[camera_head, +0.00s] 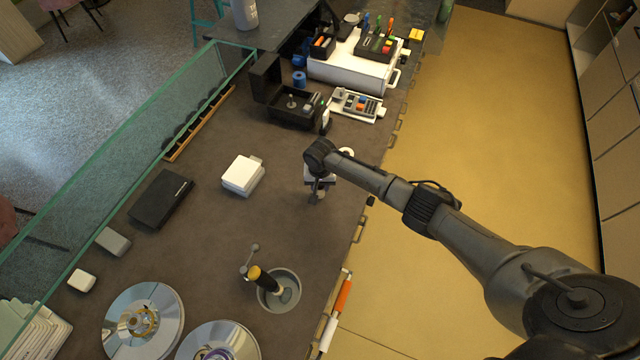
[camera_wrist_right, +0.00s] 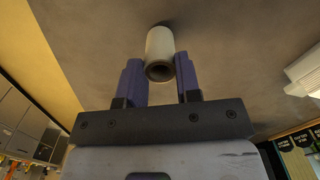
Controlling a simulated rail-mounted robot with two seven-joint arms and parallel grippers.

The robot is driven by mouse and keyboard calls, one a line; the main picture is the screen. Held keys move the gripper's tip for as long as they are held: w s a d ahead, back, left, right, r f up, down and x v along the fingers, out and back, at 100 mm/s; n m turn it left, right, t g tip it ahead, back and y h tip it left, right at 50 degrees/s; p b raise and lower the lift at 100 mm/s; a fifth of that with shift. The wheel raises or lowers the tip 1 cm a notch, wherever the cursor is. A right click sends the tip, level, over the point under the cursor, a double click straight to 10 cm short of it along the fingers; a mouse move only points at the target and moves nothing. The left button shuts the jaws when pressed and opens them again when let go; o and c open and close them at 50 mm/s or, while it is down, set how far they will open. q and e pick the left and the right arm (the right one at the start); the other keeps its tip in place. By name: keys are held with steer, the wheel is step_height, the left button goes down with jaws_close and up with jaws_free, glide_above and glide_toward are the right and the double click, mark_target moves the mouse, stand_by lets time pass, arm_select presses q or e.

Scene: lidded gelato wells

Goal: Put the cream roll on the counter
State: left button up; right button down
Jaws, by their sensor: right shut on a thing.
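The cream roll (camera_wrist_right: 160,48) shows in the right wrist view as a short pale tube with a dark open end towards the camera. It sits between the two purple-blue fingers of my right gripper (camera_wrist_right: 160,72), which is shut on it. In the head view my right gripper (camera_head: 318,196) points down over the dark counter (camera_head: 285,215), near its right edge. I cannot make out the roll in the head view, and I cannot tell whether it touches the counter. My left gripper is not in view.
A white box (camera_head: 242,174) and a black case (camera_head: 161,199) lie left of my right gripper. A round well (camera_head: 293,302) with a yellow-handled tool stands nearer, beside shiny round lids (camera_head: 172,304). Trays and a white machine (camera_head: 350,70) fill the far end. A glass guard (camera_head: 120,155) lines the left.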

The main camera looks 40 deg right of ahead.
steer(key=shift+f, duration=0.1)
stand_by(0.3)
steer(key=shift+f, duration=0.3)
steer(key=c, duration=1.1)
jaws_free()
steer(key=o, duration=0.5)
steer(key=shift+o, duration=0.2)
steer(key=shift+r, duration=0.1)
